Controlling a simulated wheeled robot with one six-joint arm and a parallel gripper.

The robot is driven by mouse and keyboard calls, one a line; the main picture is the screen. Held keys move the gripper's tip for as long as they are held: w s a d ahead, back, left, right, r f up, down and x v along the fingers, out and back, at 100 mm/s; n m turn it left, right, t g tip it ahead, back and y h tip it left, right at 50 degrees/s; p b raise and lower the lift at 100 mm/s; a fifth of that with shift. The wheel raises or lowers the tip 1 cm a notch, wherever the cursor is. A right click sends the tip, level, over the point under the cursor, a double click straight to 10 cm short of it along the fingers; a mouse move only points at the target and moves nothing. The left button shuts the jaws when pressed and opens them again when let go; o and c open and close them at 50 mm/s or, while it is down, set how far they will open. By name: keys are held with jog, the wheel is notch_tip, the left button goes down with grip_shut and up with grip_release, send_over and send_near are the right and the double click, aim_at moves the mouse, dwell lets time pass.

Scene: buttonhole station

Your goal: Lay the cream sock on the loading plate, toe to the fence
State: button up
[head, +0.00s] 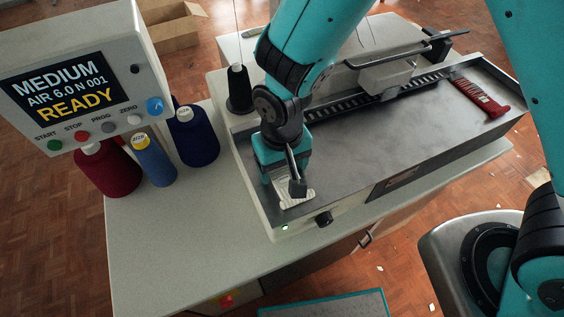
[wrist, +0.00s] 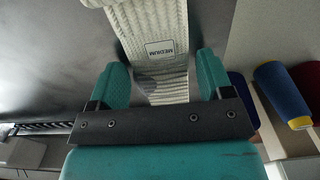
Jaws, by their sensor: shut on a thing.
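The cream sock (head: 297,196) is ribbed and mostly hidden under my gripper (head: 285,182) at the left front end of the grey metal plate (head: 420,122). In the wrist view the sock (wrist: 150,25) runs up from between the teal fingers and bears a white MEDIUM label. My gripper (wrist: 160,78) is shut on the sock, one finger at each side. I cannot tell whether the sock touches the plate. A dark slotted rail (head: 385,94) runs along the plate's back side; I cannot tell whether it is the fence. The sock's toe is not clear.
A red knitted piece (head: 480,98) lies at the plate's right end. A control panel (head: 62,85) reads MEDIUM and READY at left. Red (head: 107,170), blue (head: 153,161) and navy (head: 194,137) thread cones stand below it. The middle of the plate is bare.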

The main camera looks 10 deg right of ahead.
aim_at(282, 171)
jog(key=shift+f, duration=0.2)
jog(key=o, duration=0.9)
jog(key=shift+r, duration=0.15)
notch_tip(282, 171, up, 11)
jog(key=b, duration=0.1)
jog(key=s+d+r+n+y, duration=0.4)
jog(key=s+d+r, duration=0.5)
jog(key=s+r, duration=0.1)
jog(key=shift+s+d+r, duration=0.15)
jog(key=shift+d+r, duration=0.25)
jog(key=shift+r, duration=0.1)
